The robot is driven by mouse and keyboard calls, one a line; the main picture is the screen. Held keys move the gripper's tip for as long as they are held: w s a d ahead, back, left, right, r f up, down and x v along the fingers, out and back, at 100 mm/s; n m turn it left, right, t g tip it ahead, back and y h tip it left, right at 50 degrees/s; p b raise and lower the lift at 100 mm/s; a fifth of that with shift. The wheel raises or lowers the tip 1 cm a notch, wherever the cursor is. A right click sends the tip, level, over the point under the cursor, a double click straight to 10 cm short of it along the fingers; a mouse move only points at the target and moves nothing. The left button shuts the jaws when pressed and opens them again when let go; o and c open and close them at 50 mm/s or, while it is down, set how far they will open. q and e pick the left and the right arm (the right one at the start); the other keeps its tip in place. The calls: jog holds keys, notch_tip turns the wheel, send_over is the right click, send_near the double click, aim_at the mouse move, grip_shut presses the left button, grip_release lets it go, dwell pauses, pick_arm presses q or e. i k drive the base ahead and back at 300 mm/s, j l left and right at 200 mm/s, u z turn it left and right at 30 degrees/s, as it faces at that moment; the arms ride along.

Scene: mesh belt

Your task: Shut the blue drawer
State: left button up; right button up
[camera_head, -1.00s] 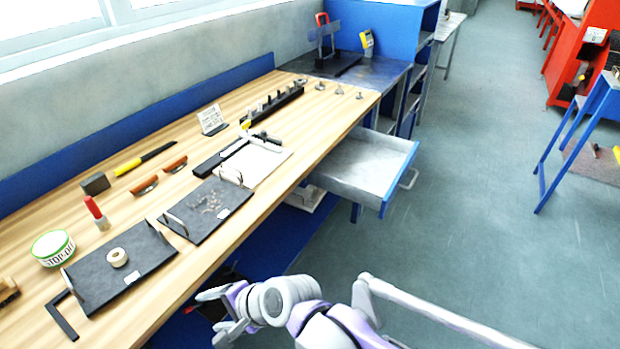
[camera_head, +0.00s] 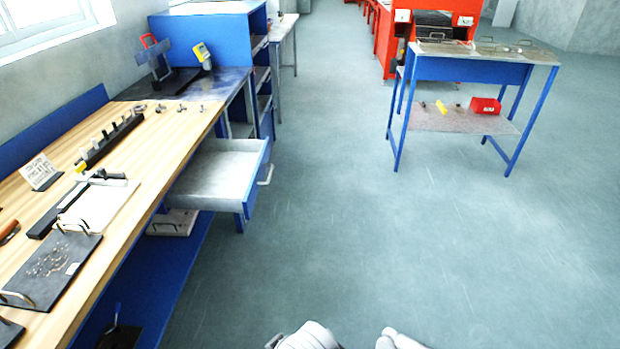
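The blue drawer (camera_head: 254,184) stands pulled out from under the wooden workbench, to the left of the picture's middle. Its tray is grey and looks empty, its front is blue, and a light bar handle (camera_head: 266,175) sits on the front. Parts of my arms show at the bottom edge, well below the drawer and apart from it. My gripper fingers do not show in this view.
The wooden workbench (camera_head: 150,150) runs along the left, with trays and tools on top. A blue table (camera_head: 468,72) with a red bin (camera_head: 485,105) on its shelf stands at the back right. The floor (camera_head: 380,230) right of the drawer is clear.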

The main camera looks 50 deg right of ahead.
aim_at(227, 176)
jog(key=k+z, duration=0.1)
jog(key=z, duration=1.1)
jog(key=i+l, duration=0.1)
jog(key=i, duration=0.3)
jog(key=i+l, duration=0.1)
jog(key=i, duration=0.35)
jog(key=i+l+u, duration=0.1)
jog(key=i, duration=0.3)
